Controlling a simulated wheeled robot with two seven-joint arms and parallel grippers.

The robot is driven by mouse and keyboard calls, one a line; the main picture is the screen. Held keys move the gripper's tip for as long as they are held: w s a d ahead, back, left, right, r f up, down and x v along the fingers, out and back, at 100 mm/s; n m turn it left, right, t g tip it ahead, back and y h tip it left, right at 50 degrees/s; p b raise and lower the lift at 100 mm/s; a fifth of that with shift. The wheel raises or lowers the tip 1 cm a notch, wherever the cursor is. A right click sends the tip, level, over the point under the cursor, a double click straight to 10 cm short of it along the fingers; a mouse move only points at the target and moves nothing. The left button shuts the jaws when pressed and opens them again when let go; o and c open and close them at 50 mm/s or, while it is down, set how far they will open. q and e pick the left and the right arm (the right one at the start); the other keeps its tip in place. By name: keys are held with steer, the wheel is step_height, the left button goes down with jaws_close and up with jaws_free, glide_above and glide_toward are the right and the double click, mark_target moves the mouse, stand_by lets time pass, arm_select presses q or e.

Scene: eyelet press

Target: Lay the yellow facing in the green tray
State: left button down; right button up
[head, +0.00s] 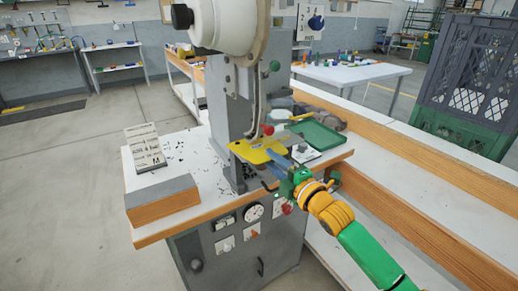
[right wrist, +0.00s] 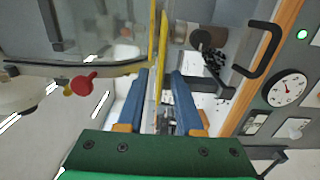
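The yellow facing (head: 257,150) lies flat at the working point of the grey press, under its upper arm. The right wrist view shows it edge-on as a thin yellow sheet (right wrist: 162,50). My right gripper (head: 277,162) is at the facing's near right edge. Its blue fingers (right wrist: 160,75) stand on either side of the sheet, with a visible gap, so it looks open around the edge. The green tray (head: 322,140) lies flat on the press table, right of the facing and behind my gripper. My left gripper is not in view.
The press column (head: 228,110) rises just left of the facing. A labelled block (head: 144,146) and a grey-topped wooden block (head: 162,201) stand on the table at left. Grey lumps lie behind the tray. A wooden-edged bench (head: 420,150) runs along the right.

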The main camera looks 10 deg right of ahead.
jaws_close()
steer(key=shift+r+p, duration=0.15)
steer(key=shift+p, duration=0.2)
steer(key=p+v, duration=0.5)
steer(key=v, duration=0.9)
stand_by(0.4)
